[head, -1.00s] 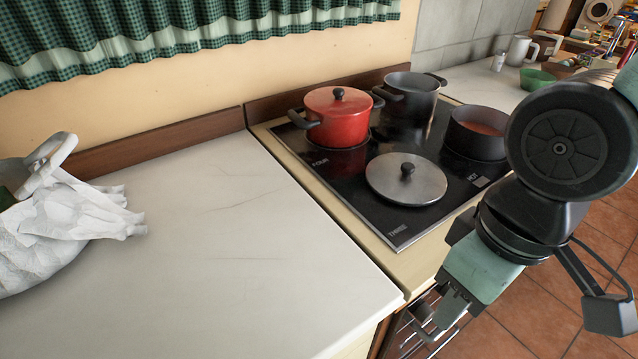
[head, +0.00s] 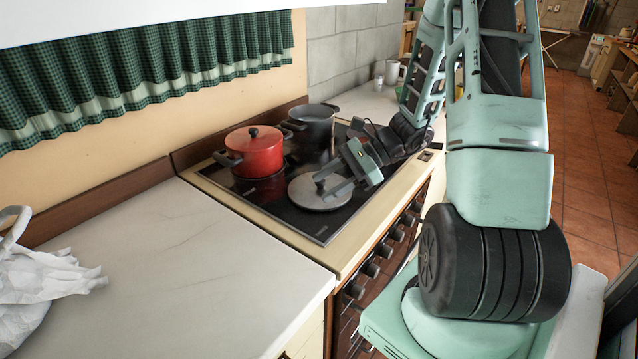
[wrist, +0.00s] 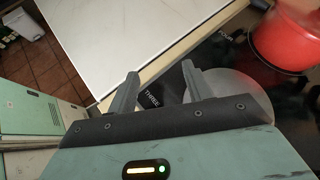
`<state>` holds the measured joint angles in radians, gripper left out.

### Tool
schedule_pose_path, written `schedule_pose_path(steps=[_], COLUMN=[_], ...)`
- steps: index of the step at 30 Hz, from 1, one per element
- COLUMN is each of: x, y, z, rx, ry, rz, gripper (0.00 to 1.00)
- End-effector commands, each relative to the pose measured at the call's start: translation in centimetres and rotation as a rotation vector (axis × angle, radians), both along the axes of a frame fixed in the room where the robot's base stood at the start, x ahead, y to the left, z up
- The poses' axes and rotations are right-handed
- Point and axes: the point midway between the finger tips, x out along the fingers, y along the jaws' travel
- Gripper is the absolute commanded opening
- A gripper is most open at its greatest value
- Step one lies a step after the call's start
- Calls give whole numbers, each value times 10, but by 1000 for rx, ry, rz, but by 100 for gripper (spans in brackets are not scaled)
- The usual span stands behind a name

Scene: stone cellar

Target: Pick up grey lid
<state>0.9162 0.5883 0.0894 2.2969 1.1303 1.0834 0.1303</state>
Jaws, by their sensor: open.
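The grey lid (head: 303,194) is a flat round metal disc with a dark knob, lying on the black stovetop near its front left part. My gripper (head: 328,184) is open with its two fingers over the lid, close to the knob in the head view. In the wrist view, my gripper (wrist: 160,80) shows both fingers apart with nothing visibly held between them. The lid (wrist: 243,88) shows there behind and right of the right finger. The knob is hidden in that view, so I cannot tell whether it is between the fingers.
A red pot (head: 258,157) stands just behind and left of the lid. A dark grey pot (head: 316,126) is farther back. My arm covers the stove's right side. The pale counter (head: 170,250) on the left is clear except for a white crumpled bag (head: 45,290).

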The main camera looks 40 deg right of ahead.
Motion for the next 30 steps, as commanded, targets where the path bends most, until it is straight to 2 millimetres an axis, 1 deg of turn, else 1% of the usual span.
schedule_pose_path(steps=[1,2,3,6,9,10,12,14,17,24,27,30], x=[-5,-8,-12,-25,-35,-37,-37,-32,-18,24,40,51], y=[-34,-50,-71,-111,-136,-140,-145,-143,-135,-113,-105,-99], z=[0,-2,-4,-9,-13,-14,-16,-18,-24,-43,-50,-56], rx=[49,76,105,161,194,201,209,213,213,211,211,210], ry=[10,11,11,8,1,0,-1,-3,1,0,0,-1], rz=[-140,-211,-298,-467,-568,-587,-612,-619,-617,-614,-615,-615], gripper=[50,50,50,50,50,50,50,50,50,50,50,50])
